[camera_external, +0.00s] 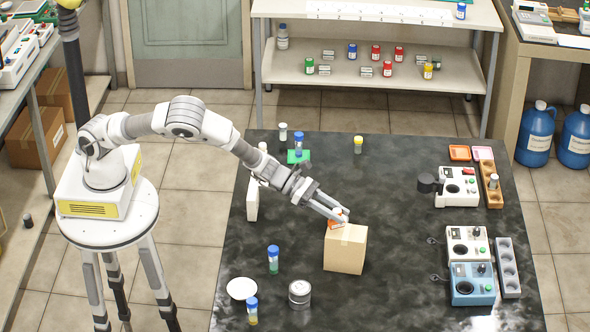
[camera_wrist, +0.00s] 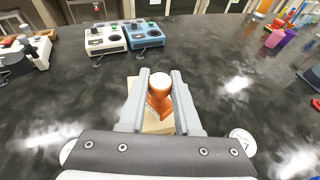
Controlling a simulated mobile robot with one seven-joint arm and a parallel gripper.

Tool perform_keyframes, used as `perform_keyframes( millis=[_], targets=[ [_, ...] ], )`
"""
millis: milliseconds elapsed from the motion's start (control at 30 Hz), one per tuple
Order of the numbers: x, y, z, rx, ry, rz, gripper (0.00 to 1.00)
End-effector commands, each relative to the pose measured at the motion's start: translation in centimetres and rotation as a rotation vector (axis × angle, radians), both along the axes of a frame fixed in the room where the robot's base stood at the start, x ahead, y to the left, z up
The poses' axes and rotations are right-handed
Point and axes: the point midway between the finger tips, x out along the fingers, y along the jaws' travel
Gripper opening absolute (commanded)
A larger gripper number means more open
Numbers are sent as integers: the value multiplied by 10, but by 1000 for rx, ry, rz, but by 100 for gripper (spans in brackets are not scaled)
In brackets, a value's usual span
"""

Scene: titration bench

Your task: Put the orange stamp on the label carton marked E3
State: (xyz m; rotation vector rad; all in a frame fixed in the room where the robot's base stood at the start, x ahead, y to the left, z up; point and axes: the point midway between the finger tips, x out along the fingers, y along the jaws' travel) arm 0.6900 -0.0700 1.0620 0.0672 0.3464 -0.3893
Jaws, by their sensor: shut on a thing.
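My gripper (camera_external: 333,212) is shut on the orange stamp (camera_external: 336,217), which has a pale knob on top. In the wrist view the stamp (camera_wrist: 159,98) stands between the two grey fingers of my gripper (camera_wrist: 159,97). A tan carton (camera_external: 345,250) stands on the dark bench, directly beneath the stamp; part of it shows in the wrist view (camera_wrist: 154,124). The stamp is at the carton's top face; I cannot tell whether it touches. No E3 mark is readable on the carton.
Two devices, one white (camera_external: 467,245) and one blue (camera_external: 472,284), stand at the right, beside a grey rack (camera_external: 508,267). A grey metal tin (camera_external: 299,294), a white dish (camera_external: 241,288) and blue-capped vials (camera_external: 273,260) are near the front left. The bench between carton and devices is clear.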

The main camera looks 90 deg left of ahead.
Motion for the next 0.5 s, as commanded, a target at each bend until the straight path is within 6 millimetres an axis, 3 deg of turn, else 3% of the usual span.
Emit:
perform_keyframes(
  millis=[167, 500],
  targets=[
    [0, 0, -16, 0, -1, 0, 0],
    [0, 0, -19, -1, -2, 0, 0]
  ],
)
